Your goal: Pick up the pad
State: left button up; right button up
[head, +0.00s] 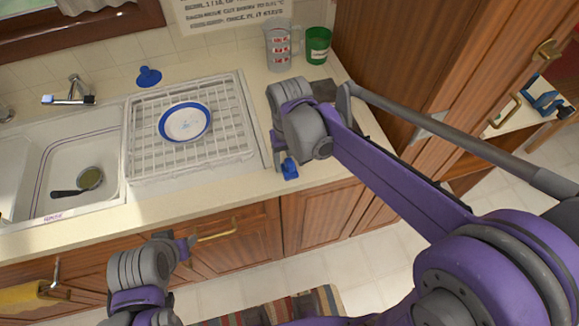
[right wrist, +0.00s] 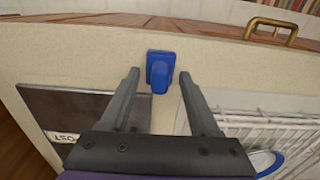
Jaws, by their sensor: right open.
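A small blue object with a raised grip (head: 289,169), which may be the pad, lies on the counter near its front edge. In the right wrist view the blue object (right wrist: 159,70) sits between and just beyond my fingertips, apart from both. My right gripper (head: 281,148) is open above the counter; it also shows in the right wrist view (right wrist: 159,82), with nothing held. A flat dark panel (right wrist: 75,118) lies left of the fingers there. My left gripper (head: 187,248) is low in front of the cabinets; its jaw opening cannot be made out.
A white dish rack (head: 225,115) with a blue-rimmed plate (head: 186,122) stands left of my right gripper. The sink (head: 75,150) holds a dark pan or ladle. A measuring cup (head: 279,45) and green cup (head: 318,46) stand behind. A wooden cabinet (head: 420,50) rises at right.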

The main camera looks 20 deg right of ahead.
aim_at(290, 161)
jog(key=shift+c, duration=0.3)
grip_shut()
dwell(0.3)
notch_tip(290, 161, up, 10)
jog(key=shift+f+p, duration=0.1)
jog(key=shift+p, duration=0.2)
jog(key=c, duration=0.7)
grip_release()
jog(key=shift+c, duration=0.2)
grip_shut()
